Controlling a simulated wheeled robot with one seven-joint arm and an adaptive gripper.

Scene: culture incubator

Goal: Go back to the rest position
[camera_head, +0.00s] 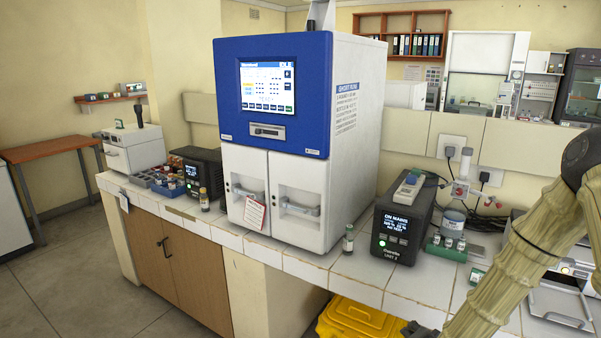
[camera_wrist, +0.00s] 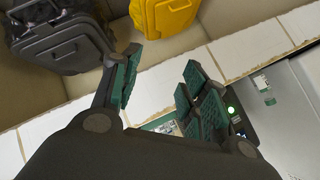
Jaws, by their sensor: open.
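The culture incubator (camera_head: 268,140) is a white cabinet with a blue top front and a lit screen. It stands on the white tiled bench (camera_head: 425,290) in the head view, and its two white doors look shut. My gripper (camera_wrist: 160,88) shows in the wrist view with its green-padded fingers apart and nothing between them. The tile edge of the bench lies behind the fingers there.
A vial (camera_head: 348,240) stands beside the incubator, left of a dark UPS unit (camera_head: 403,222). Another vial (camera_head: 204,199) stands on its left side. A green vial rack (camera_head: 447,247) is at the right.

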